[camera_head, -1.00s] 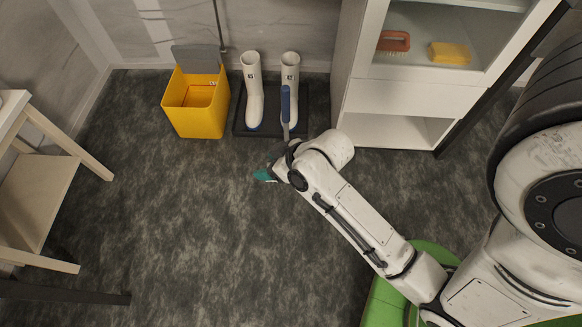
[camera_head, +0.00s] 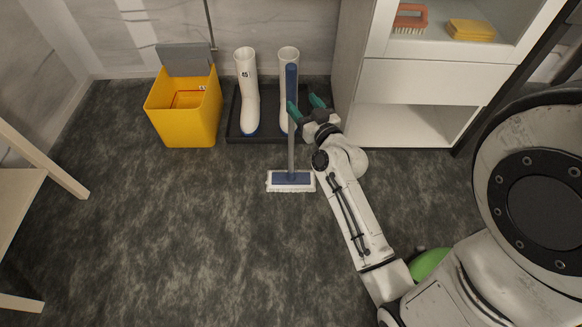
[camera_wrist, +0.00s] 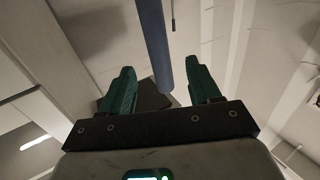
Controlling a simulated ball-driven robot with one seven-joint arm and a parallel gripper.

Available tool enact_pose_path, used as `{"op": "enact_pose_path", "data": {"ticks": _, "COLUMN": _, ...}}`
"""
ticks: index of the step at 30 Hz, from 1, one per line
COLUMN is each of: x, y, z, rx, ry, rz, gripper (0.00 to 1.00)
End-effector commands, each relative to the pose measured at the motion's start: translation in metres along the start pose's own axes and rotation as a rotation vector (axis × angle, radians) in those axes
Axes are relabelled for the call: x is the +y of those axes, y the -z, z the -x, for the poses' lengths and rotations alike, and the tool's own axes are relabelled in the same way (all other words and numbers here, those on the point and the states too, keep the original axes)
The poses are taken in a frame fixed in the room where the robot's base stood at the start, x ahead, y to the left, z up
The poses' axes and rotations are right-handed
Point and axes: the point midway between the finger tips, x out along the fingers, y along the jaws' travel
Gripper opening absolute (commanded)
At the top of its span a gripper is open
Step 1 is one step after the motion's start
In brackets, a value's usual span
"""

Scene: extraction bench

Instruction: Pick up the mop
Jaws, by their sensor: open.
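The mop (camera_head: 291,149) stands on the floor in the head view, with a blue upper handle (camera_head: 291,77), a grey lower shaft and a flat blue-and-white head (camera_head: 291,182). My gripper (camera_head: 304,103) is open and empty, with green fingers beside the handle. In the head view the left finger overlaps the handle. In the wrist view the blue handle (camera_wrist: 153,40) runs down to the gap between the fingers of my gripper (camera_wrist: 160,68). I cannot tell whether it lies between them or just beyond.
White boots (camera_head: 247,95) stand on a black tray (camera_head: 234,128) behind the mop. A yellow bin (camera_head: 186,118) is at the left, a white cabinet (camera_head: 415,83) at the right. A wooden stand (camera_head: 20,190) is at the far left. The front floor is clear.

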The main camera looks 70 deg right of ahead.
Motion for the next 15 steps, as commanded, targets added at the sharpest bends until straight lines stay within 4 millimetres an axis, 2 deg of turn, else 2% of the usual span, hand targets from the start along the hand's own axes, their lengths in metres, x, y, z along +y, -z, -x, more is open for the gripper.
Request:
{"op": "enact_pose_path", "data": {"ticks": 3, "x": 0.001, "y": 0.001, "z": -0.019, "rx": 0.001, "ry": -0.002, "rz": 0.0, "gripper": 0.62}}
{"op": "enact_pose_path", "data": {"ticks": 11, "x": 0.001, "y": 0.001, "z": -0.038, "rx": 0.0, "ry": 0.001, "rz": 0.0, "gripper": 0.62}}
{"op": "enact_pose_path", "data": {"ticks": 15, "x": 0.003, "y": 0.001, "z": -0.058, "rx": -0.001, "ry": -0.001, "rz": 0.001, "gripper": 0.62}}
